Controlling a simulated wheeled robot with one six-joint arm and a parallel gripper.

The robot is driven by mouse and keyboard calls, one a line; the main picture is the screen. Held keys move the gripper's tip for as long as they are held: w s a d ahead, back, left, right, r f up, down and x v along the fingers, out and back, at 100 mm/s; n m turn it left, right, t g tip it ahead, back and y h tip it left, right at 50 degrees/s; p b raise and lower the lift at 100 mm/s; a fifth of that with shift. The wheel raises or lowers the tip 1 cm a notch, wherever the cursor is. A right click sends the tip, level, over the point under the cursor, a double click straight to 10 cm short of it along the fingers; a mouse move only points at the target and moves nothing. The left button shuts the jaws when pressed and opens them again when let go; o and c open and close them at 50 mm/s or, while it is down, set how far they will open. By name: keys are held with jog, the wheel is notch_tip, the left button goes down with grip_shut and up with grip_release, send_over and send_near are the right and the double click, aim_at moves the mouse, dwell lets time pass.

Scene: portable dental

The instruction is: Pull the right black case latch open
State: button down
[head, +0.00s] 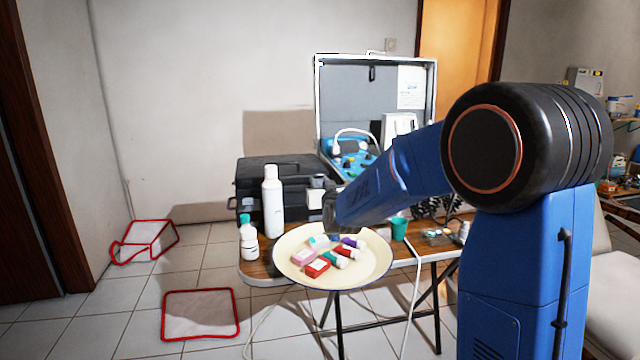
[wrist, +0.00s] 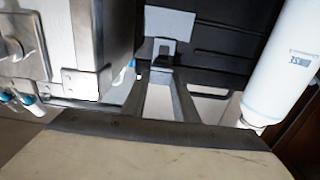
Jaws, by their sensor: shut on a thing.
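The black case (head: 268,166) stands closed on the table at the left of the silver case in the head view. It also fills the top of the wrist view (wrist: 215,40). The right latch (wrist: 160,48) is a small grey piece on its front, below a pale plate in the wrist view. My gripper (wrist: 160,72) reaches to it, its two fingers drawn together at the latch, shut on it. In the head view my gripper (head: 332,208) is in front of the case's right end and hides that latch.
A white bottle (head: 272,200) stands close left of my gripper, also in the wrist view (wrist: 285,65). The open silver case (head: 318,100) is close on the other side. A cream tray (head: 290,268) with small boxes and tubes is below and in front.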

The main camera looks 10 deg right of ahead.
jog(key=shift+s+f, duration=0.6)
jog(key=shift+f, duration=0.3)
jog(key=shift+s+f, duration=0.55)
jog(key=shift+f, duration=0.3)
jog(key=c, duration=1.4)
grip_release()
jog(key=shift+w, duration=0.1)
jog(key=shift+r, duration=0.25)
jog(key=s, duration=1.7)
jog(key=shift+s, duration=0.25)
